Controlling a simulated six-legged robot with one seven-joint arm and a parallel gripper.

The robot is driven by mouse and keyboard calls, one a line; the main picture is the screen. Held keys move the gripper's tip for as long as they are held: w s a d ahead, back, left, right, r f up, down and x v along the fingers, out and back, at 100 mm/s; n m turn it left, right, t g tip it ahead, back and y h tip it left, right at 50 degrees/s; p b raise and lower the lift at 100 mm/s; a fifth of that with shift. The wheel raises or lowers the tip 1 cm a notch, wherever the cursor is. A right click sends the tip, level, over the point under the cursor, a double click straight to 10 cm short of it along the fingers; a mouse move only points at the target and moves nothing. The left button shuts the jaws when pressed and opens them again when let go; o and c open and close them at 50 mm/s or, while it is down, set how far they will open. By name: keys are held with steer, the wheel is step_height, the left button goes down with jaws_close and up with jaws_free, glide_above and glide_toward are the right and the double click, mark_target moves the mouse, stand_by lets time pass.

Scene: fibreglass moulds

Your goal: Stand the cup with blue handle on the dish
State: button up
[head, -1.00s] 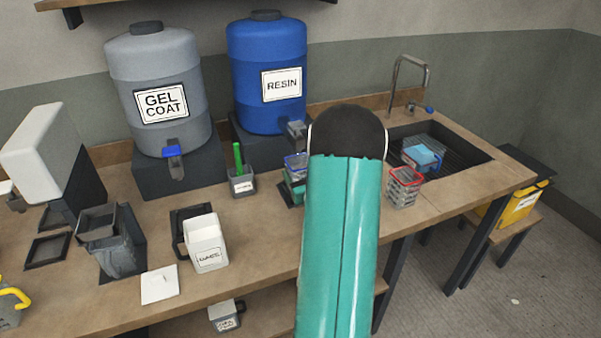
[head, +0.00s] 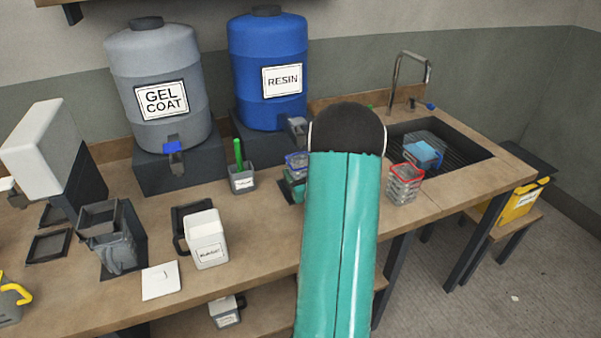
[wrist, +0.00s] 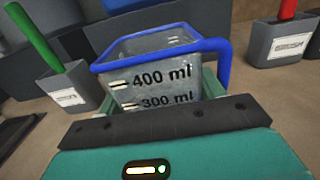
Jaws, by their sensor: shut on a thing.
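The cup with blue handle (wrist: 155,72) is clear with a blue rim and volume marks, and it fills the middle of the wrist view. Its handle is on the right there. My gripper (wrist: 158,98) is shut on the cup, with its teal fingers at the cup's sides. In the head view the cup (head: 295,161) shows beside my teal arm, which hides part of it. A dark flat piece (head: 284,191) lies below it; I cannot tell whether this is the dish or whether the cup touches it.
A grey box with a green-handled tool (head: 242,178) stands left of the cup. Red-rimmed clear cups (head: 405,184) stand by the sink (head: 470,152). Blue (head: 268,70) and grey (head: 158,85) drums stand behind.

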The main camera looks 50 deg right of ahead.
steer(key=o, duration=1.1)
steer(key=shift+c, duration=0.2)
steer(key=shift+s, duration=0.1)
steer(key=v, duration=1.3)
steer(key=shift+s+a+f, duration=0.1)
steer(key=shift+s+a, duration=0.1)
steer(key=shift+s, duration=0.05)
